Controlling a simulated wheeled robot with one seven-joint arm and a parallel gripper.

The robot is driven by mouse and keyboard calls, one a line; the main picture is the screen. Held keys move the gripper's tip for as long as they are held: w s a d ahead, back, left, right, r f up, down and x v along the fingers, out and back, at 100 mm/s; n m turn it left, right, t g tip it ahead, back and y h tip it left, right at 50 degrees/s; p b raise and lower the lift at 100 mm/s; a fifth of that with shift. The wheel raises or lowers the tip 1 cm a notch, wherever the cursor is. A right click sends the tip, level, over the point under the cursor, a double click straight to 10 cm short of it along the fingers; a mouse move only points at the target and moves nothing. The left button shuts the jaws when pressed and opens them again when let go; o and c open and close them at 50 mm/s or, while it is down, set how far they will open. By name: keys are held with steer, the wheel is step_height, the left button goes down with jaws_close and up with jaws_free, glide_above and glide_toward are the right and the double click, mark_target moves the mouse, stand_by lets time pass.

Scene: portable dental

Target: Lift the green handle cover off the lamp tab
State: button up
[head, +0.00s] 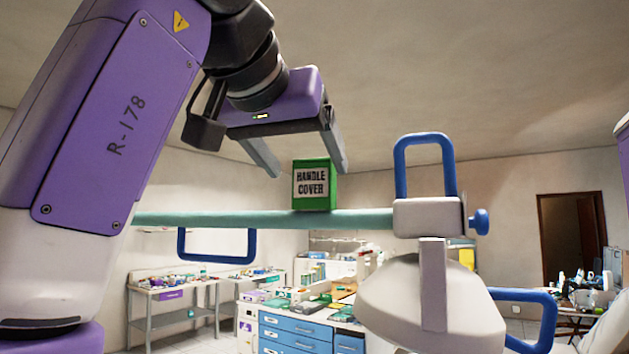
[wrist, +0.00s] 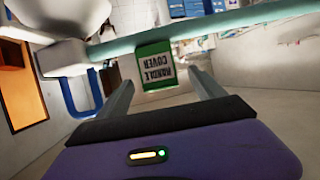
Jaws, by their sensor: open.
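The green handle cover (head: 331,187) is a small box with a white label reading "HANDLE COVER". In the head view it sits upright on top of a long teal bar (head: 240,219) of the lamp; any tab under it is hidden. In the wrist view the cover (wrist: 155,67) appears upside down against the bar (wrist: 225,22), ahead of my fingertips and roughly between their lines. My gripper (head: 309,172) is open and empty, just above and slightly left of the cover in the head view. The fingers (wrist: 161,78) show apart in the wrist view; I cannot tell exact clearance.
Blue loop handles (head: 425,138) stand by the bar's right end, with a blue knob (head: 479,221) and the pale lamp head (head: 420,300). Another blue loop (head: 216,259) hangs under the bar. Blue-drawered cabinets (head: 300,335) and a side table (head: 170,293) stand behind.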

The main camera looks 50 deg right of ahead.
mark_target(320, 189)
steer(key=shift+p+x, duration=1.45)
steer(key=shift+x, duration=2.5)
steer(key=shift+s+f, duration=0.1)
steer(key=shift+s, duration=0.05)
steer(key=c, duration=1.4)
